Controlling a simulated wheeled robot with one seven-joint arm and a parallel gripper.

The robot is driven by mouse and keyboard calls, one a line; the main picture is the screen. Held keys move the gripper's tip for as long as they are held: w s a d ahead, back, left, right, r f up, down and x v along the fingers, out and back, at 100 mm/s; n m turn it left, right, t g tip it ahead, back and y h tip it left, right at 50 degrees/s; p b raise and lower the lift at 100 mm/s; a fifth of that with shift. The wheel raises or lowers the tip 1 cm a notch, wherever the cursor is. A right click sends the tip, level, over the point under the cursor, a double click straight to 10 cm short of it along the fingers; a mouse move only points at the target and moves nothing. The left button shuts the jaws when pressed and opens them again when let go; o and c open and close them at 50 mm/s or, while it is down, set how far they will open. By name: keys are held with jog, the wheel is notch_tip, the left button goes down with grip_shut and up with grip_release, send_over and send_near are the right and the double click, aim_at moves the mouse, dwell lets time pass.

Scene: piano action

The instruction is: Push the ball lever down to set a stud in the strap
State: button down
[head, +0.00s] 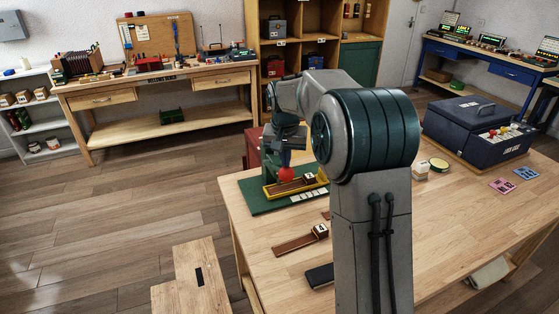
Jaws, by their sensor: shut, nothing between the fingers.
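The red ball (286,174) of the lever shows at the front of a dark green press (270,160) on the table's left side. A yellow tray (312,189) with a brown strap (291,186) in it lies under the ball, on a green mat (256,206). My arm reaches over from the right and its end points down above the press. My gripper (287,155) is shut and empty, just above the ball. It is small and dark against the press, so I cannot tell whether it touches the ball.
A brown strap with a pale block (300,239) and a dark flat case (320,276) lie on the table (450,235) in front of the mat. A dark blue box (470,130) stands at the back right. My arm hides the table's middle.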

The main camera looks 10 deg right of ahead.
aim_at(287, 171)
jog(key=shift+f, duration=0.15)
jog(key=shift+s+d+f+b, duration=0.1)
jog(key=shift+s+f+b, duration=0.35)
jog(key=shift+f+b, duration=0.4)
jog(key=shift+s+f+b, duration=0.3)
jog(key=shift+f+b, duration=0.55)
jog(key=shift+f, duration=0.15)
jog(key=shift+s+d+f+b, duration=0.1)
jog(key=shift+s+f+b, duration=0.15)
jog(key=shift+f+b, duration=0.6)
jog(key=shift+f, duration=0.1)
